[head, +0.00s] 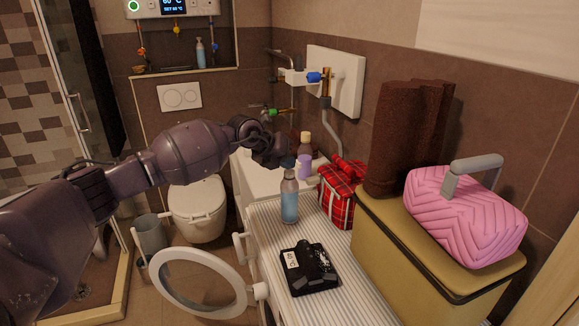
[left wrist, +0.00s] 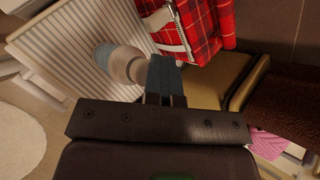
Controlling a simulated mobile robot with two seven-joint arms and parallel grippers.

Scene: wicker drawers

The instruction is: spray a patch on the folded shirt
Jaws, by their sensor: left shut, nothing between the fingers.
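A clear bottle with blue liquid (head: 289,203) stands upright on the ribbed white top, and the left wrist view shows a pale round bottle (left wrist: 122,65) close beside my fingers. My left gripper (head: 284,160) is shut and empty, near the bottle's top; its shut fingers also show in the left wrist view (left wrist: 164,78). Whether they touch the bottle I cannot tell. A red plaid cloth bundle (head: 340,192) sits behind; which one is the folded shirt is unclear. My right gripper is out of view.
A tan box (head: 420,255) on the right carries brown rolls (head: 408,135) and a pink quilted case (head: 465,215). A purple-labelled bottle (head: 305,160) stands behind. The round washer door (head: 200,283) hangs open in front. The ribbed top (head: 345,310) is clear near its front.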

